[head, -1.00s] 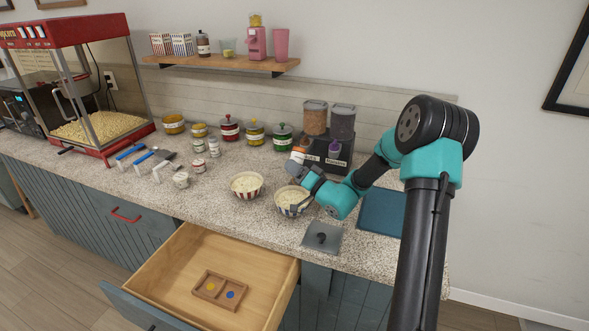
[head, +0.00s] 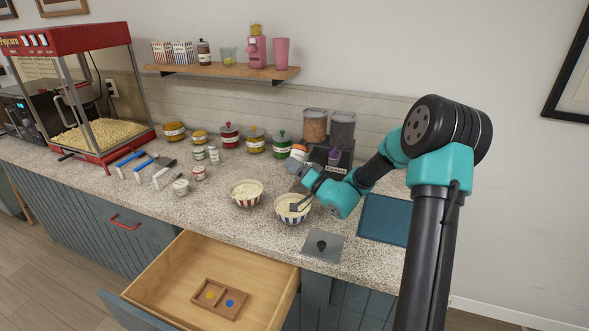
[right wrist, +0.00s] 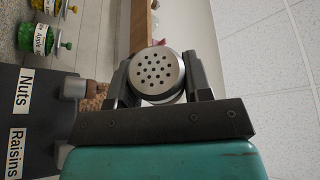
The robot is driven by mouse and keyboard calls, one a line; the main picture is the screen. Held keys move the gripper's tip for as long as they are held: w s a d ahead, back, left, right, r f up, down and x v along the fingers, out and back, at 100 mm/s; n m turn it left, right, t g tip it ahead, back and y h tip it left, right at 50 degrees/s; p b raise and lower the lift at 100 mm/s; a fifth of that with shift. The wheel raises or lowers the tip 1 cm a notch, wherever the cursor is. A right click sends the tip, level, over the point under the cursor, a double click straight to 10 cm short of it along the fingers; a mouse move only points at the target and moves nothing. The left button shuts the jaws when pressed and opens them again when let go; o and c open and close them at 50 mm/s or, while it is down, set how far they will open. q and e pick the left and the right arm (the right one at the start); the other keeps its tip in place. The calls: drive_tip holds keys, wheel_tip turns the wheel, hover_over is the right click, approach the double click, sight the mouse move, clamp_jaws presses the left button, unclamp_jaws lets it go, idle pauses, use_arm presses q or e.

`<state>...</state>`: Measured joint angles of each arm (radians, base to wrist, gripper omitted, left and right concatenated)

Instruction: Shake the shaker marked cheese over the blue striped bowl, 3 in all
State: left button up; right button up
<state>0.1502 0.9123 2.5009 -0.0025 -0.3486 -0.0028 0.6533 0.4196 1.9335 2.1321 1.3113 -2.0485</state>
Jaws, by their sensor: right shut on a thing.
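The blue striped bowl (head: 292,218) stands on the counter, filled with pale popcorn. My right gripper (right wrist: 158,80) is shut on a shaker, whose round metal cap (right wrist: 157,74) with several holes faces the right wrist camera. The shaker's body and marking are hidden there, so I cannot read whether it says cheese. In the head view my right gripper (head: 298,187) is at the back of the blue striped bowl, overlapping its rim; its exact height is unclear. The shaker is hard to make out there. My left gripper is not in view.
A red striped bowl (head: 246,195) of popcorn stands close left. Behind are a dark bin rack labelled Nuts and Raisins (right wrist: 22,120) and several lidded jars. A grey plate (head: 322,246) and blue mat (head: 384,220) lie right. The drawer (head: 160,290) is open.

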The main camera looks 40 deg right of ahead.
drive_tip(key=shift+f, duration=1.75)
drive_tip(key=shift+r, duration=1.75)
drive_tip(key=shift+f, duration=1.75)
drive_tip(key=shift+r, duration=0.15)
drive_tip(key=shift+r, duration=1.6)
drive_tip(key=shift+f, duration=0.1)
